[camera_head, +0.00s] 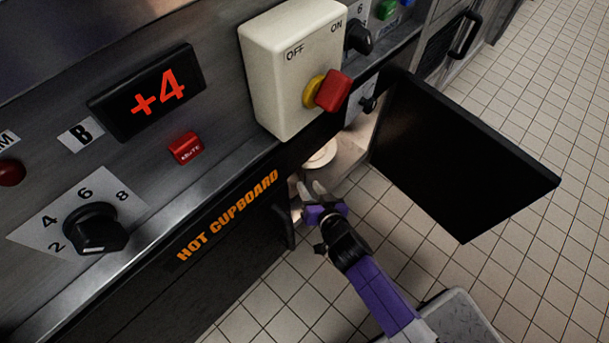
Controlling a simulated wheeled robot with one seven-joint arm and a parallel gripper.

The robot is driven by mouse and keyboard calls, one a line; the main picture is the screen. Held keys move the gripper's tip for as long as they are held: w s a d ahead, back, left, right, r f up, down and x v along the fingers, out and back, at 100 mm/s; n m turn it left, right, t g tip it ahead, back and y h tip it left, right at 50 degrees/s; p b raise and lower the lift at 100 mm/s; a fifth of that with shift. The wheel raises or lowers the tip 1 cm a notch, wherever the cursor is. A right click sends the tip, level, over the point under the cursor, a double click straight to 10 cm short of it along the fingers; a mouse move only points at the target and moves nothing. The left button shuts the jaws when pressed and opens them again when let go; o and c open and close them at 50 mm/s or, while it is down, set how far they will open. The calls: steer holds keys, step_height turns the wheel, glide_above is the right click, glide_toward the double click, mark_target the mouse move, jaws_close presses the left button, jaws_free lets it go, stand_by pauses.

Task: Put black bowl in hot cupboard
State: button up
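The hot cupboard, labelled in orange on its dark front (228,217), stands below the steel control panel. Its black door (455,160) is swung open to the right. My gripper (312,187) is at the cupboard's opening, with its two pale fingers spread apart and nothing visible between them. A round whitish dish (321,155) is inside the lit cupboard, just beyond my fingertips. I see no black bowl; much of the cupboard's inside is hidden by the front panel and the switch box.
A cream switch box (283,75) with a red and yellow rotary switch (327,92) juts out above the opening. A black knob (97,230) and a display reading +4 (152,91) are on the left. Tiled floor (560,270) is clear at the right.

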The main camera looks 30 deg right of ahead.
steer(key=p+v, duration=0.1)
steer(key=v, duration=0.3)
steer(key=shift+s, duration=0.1)
steer(key=s+a+r+n+y, duration=0.1)
steer(key=s+r, duration=0.2)
steer(key=s, duration=0.5)
steer(key=s+a+r+n, duration=0.1)
steer(key=s+r, duration=0.3)
steer(key=s, duration=0.4)
steer(key=s+r+n+t, duration=0.1)
steer(key=s+r, duration=0.5)
steer(key=r, duration=0.3)
steer(key=s+r+n, duration=0.2)
steer(key=s+r, duration=0.4)
steer(key=r, duration=0.3)
steer(key=shift+s+d+r+t+y, duration=0.25)
steer(key=shift+s+r+t+y, duration=0.05)
steer(key=shift+t, duration=0.1)
steer(key=shift+r, duration=0.1)
